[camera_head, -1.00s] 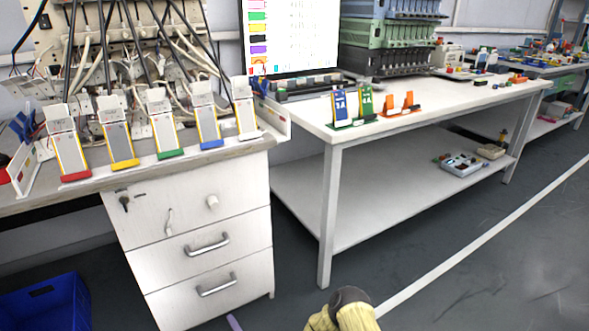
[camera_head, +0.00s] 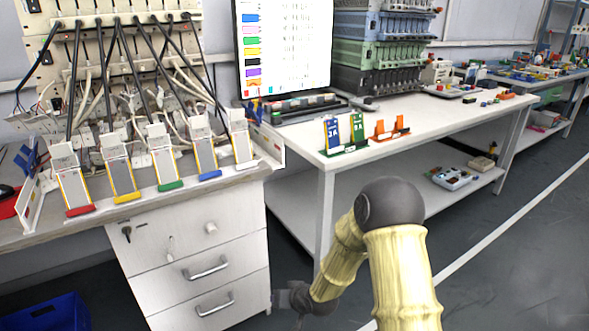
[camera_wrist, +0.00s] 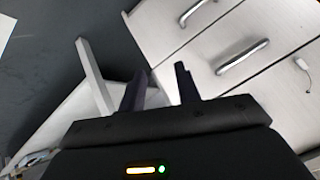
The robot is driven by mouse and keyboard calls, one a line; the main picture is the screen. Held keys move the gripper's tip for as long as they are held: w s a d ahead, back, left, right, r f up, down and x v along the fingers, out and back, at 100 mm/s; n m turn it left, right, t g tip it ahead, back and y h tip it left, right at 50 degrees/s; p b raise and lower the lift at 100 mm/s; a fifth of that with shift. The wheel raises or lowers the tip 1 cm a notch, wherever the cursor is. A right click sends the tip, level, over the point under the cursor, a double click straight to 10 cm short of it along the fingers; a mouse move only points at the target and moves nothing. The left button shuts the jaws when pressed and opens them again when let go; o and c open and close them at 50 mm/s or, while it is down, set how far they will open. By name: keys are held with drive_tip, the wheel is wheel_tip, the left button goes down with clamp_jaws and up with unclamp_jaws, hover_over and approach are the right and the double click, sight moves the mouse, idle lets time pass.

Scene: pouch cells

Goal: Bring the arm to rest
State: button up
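My arm (camera_head: 392,250) is bent in the lower middle of the head view, with its yellow-sleeved links in front of the white table's legs. The arm's end hangs low at the bottom, beside the drawer cabinet (camera_head: 205,255), where it is small and dark. In the wrist view my gripper (camera_wrist: 160,84) shows two dark fingers standing apart with nothing between them. Past the fingers are a white table leg and drawer fronts with handles (camera_wrist: 243,57).
Several pouch cells stand in coloured holders on the left bench (camera_head: 150,185). Blue and green cards (camera_head: 345,133) and an orange holder (camera_head: 389,128) stand on the white table (camera_head: 420,113). A blue crate (camera_head: 45,315) is at lower left. The floor at right is clear.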

drive_tip(key=s+d+r+g+h+p, duration=0.3)
drive_tip(key=s+d+r, duration=0.4)
drive_tip(key=d+r, duration=0.55)
drive_tip(key=s+d+r+m+g+h+p, duration=0.1)
drive_tip(key=s+d+r+p, duration=0.15)
drive_tip(key=s+r, duration=0.3)
drive_tip(key=s+d+r+m+h+p, duration=0.1)
drive_tip(key=s+d+r+h, duration=0.2)
drive_tip(key=s, duration=0.4)
wheel_tip(320, 180, up, 39)
drive_tip(key=y+p, duration=0.1)
drive_tip(key=p, duration=3.6)
drive_tip(key=shift+d+f, duration=0.15)
drive_tip(key=shift+f, duration=0.05)
